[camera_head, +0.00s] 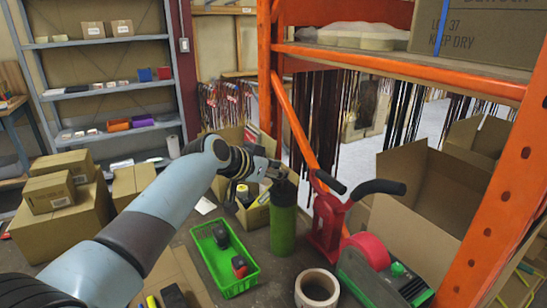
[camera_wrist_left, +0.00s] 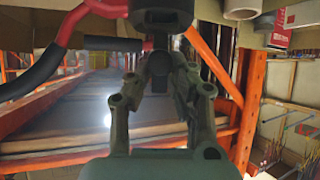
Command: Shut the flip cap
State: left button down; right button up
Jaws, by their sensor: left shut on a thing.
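The green bottle (camera_head: 283,228) stands upright on the dark table, with its dark flip cap (camera_head: 284,192) at the top. My left gripper (camera_head: 279,172) is at the top of the bottle, shut on the flip cap. In the left wrist view my left gripper's fingers (camera_wrist_left: 161,68) are close together beneath a dark round part, the flip cap (camera_wrist_left: 163,15). The fingers hide some of the cap in both views, and I cannot tell whether its lid is flat or raised. My right gripper is not in view.
A green tray (camera_head: 212,257) with small items is to the left. A tape roll (camera_head: 317,289) lies in front. An orange rack post (camera_head: 503,190) and open carton (camera_head: 418,215) are right.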

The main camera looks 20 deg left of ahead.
pick_arm(q)
jog(key=shift+w+d+g+p, duration=0.1)
jog(key=shift+w+g+p, duration=0.1)
jog(key=shift+g+p, duration=0.3)
jog(key=c, duration=1.3)
grip_release()
jog(key=v, duration=1.2)
jog(key=shift+s+d, duration=0.15)
jog(key=shift+d, duration=0.05)
jog(key=shift+f, duration=0.1)
